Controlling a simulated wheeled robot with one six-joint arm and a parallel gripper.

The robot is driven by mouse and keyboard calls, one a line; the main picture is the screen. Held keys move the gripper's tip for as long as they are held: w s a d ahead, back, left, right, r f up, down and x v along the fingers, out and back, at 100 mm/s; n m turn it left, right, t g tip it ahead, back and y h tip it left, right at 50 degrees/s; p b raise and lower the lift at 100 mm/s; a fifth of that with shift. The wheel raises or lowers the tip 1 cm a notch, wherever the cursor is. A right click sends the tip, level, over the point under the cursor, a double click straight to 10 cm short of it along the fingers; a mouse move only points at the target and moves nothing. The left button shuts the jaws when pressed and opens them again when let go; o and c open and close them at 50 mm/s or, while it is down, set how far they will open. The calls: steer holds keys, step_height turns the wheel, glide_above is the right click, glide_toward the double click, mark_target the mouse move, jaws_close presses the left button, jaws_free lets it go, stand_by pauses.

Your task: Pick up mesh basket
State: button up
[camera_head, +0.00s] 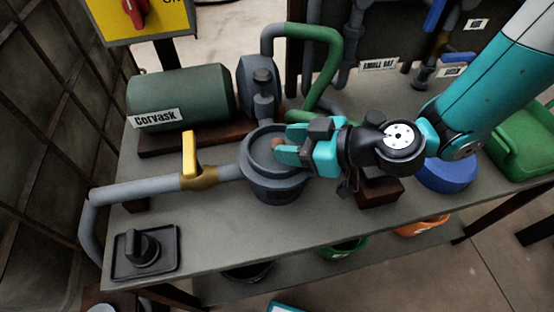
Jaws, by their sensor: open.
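A grey round housing (275,187) with an open top stands on the bench in the pipe line, near the middle of the view. Inside its rim I see a dark grey round surface (260,152) that may be the mesh basket, but I cannot make out any mesh. A small brownish piece (276,143) shows there, beside my fingertips. My gripper (283,145) has teal fingers reaching in from the right over the housing's top. The fingers are apart, on either side of the brownish piece. Whether they touch it is not clear. The fingers hide the right part of the opening.
A yellow valve handle (189,153) rises from the pipe on the left. A green Corvask motor (181,98) and a green bent pipe (333,62) stand behind. A blue round lid (447,175) and a green bin (525,145) are at right.

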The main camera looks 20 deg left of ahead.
steer(key=shift+x, duration=1.35)
jaws_close()
steer(key=shift+r, duration=0.1)
